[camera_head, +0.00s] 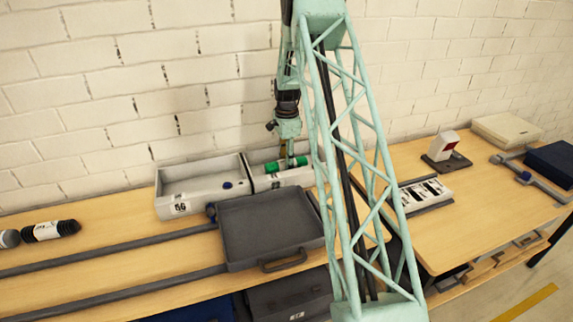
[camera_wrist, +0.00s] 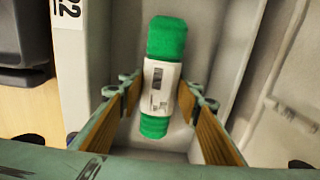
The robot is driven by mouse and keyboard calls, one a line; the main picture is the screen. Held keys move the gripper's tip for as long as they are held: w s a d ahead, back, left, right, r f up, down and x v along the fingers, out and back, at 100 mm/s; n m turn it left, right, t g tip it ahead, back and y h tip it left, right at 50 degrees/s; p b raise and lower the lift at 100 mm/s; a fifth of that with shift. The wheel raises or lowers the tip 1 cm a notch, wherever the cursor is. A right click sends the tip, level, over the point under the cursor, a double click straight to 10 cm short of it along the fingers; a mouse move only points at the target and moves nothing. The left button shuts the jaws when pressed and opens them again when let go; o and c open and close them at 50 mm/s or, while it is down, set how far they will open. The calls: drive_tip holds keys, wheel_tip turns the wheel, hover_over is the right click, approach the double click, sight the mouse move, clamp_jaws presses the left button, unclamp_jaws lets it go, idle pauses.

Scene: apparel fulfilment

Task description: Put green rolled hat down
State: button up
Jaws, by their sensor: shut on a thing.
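The green rolled hat (camera_wrist: 166,38) has a white label band around its middle. In the head view the hat (camera_head: 280,164) is at the right grey bin (camera_head: 287,181). My gripper (camera_wrist: 161,85) is shut on the hat, with one finger on each side of the label band. In the head view my gripper (camera_head: 287,155) points down at this bin from above. In the wrist view the pale bin floor lies under the hat. I cannot tell whether the hat touches it.
A second grey bin (camera_head: 181,209), labelled 56, stands to the left with a small dark blue thing in it. A dark grey tray (camera_head: 270,232) with a handle sits in front on the rails. Dark rolled items (camera_head: 50,230) lie far left. The brick wall is close behind.

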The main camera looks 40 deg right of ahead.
drive_tip(key=shift+f, duration=0.1)
drive_tip(key=o, duration=0.9)
drive_tip(key=shift+r+p, duration=0.7)
drive_tip(key=shift+r, duration=5.4)
